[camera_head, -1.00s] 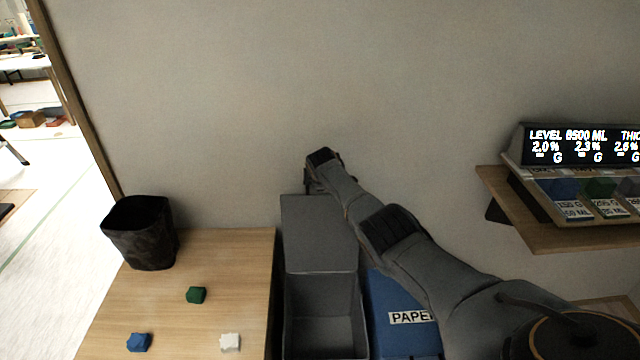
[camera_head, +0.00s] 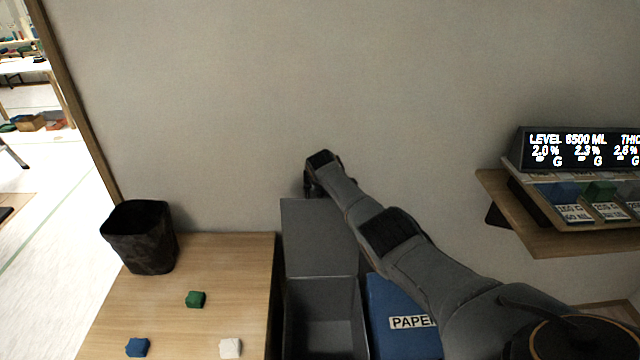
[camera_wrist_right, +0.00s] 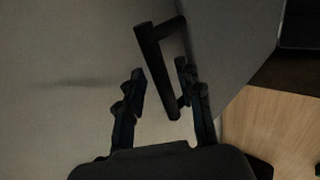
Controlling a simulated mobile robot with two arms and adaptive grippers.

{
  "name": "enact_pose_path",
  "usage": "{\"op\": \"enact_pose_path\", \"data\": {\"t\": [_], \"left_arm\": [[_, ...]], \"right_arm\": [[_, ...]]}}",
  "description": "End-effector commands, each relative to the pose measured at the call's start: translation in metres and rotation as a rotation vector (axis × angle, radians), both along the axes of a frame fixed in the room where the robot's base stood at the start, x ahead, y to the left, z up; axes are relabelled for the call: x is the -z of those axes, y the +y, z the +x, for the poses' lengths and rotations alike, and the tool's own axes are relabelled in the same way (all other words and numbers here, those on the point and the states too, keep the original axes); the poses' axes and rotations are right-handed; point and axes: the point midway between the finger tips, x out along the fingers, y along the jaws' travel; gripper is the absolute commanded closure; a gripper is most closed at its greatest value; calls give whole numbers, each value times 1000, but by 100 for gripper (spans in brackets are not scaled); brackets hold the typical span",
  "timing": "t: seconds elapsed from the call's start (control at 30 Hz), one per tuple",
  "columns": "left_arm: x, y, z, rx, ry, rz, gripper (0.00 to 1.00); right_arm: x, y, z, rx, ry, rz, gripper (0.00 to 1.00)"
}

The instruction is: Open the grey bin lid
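The grey bin (camera_head: 325,318) stands in the lower middle of the head view with its inside showing. Its grey lid (camera_head: 318,238) is raised at the back, near the wall. My right arm reaches in from the right, and my right gripper (camera_head: 318,185) is behind the lid's top edge, partly hidden. In the right wrist view the fingers of my right gripper (camera_wrist_right: 160,82) are apart on either side of the lid's black handle (camera_wrist_right: 158,65). A gap shows between the left finger and the handle. My left gripper is not in view.
A blue bin (camera_head: 395,342) marked PAPER stands right of the grey bin. On the left is a wooden table (camera_head: 222,265) with a black container (camera_head: 142,238) and small green, blue and white pieces. A shelf (camera_head: 545,238) with a display is at the right.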

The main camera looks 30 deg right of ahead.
Motion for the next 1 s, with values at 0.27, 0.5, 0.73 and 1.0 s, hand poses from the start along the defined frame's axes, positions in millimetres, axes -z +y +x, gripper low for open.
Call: {"op": "enact_pose_path", "data": {"t": [0.27, 0.5, 0.73, 1.0], "left_arm": [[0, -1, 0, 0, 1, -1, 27], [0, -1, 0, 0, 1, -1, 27], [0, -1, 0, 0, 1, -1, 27], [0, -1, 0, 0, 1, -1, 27]], "right_arm": [[-8, 4, -6, 0, 0, 0, 64], [-26, 12, -20, -1, -1, -2, 64], [-50, 22, -37, -1, -3, -2, 64], [-80, 35, -58, -1, -4, -3, 64]]}}
